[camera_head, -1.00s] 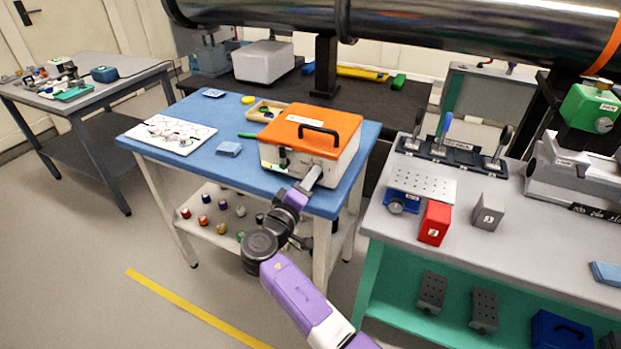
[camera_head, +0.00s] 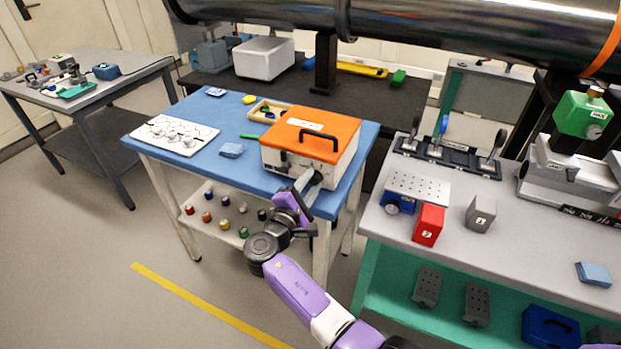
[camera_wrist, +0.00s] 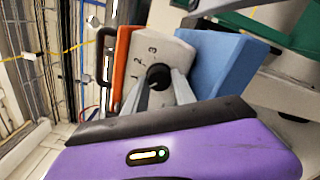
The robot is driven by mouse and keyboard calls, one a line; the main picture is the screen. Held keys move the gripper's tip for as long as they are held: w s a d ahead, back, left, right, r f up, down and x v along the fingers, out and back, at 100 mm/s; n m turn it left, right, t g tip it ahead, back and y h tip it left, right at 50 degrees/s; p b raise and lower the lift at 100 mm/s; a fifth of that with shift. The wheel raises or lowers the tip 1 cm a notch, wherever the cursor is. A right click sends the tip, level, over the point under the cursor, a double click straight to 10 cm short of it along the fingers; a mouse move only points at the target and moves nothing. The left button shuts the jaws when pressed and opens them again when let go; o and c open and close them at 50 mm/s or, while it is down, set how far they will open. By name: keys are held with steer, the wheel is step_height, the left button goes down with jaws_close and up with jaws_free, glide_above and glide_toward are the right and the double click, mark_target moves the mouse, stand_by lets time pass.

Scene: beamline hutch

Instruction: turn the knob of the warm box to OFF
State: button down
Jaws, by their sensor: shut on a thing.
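The warm box (camera_head: 272,158) is white with an orange lid and a black handle, standing on the blue-topped table. In the wrist view its front panel (camera_wrist: 166,50) carries printed marks including 2 and 3 around a round black knob (camera_wrist: 158,77). My gripper (camera_head: 312,179) is at the front of the box. In the wrist view my gripper (camera_wrist: 160,86) is shut on the knob, one finger on each side. I cannot make out an OFF mark or where the knob points.
The blue table (camera_head: 190,110) also holds a white board (camera_head: 170,134), a blue block (camera_head: 231,150) and a wooden tray (camera_head: 263,118). A grey bench (camera_head: 455,195) with a red block (camera_head: 429,224) stands close on the right. Open floor lies at front left.

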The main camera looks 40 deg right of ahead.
steer(key=shift+n+p, duration=0.8)
steer(key=shift+n, duration=0.8)
steer(key=shift+f, duration=0.15)
steer(key=c, duration=1)
jaws_free()
steer(key=shift+c, duration=0.2)
steer(key=b+v, duration=0.1)
steer(key=v, duration=0.7)
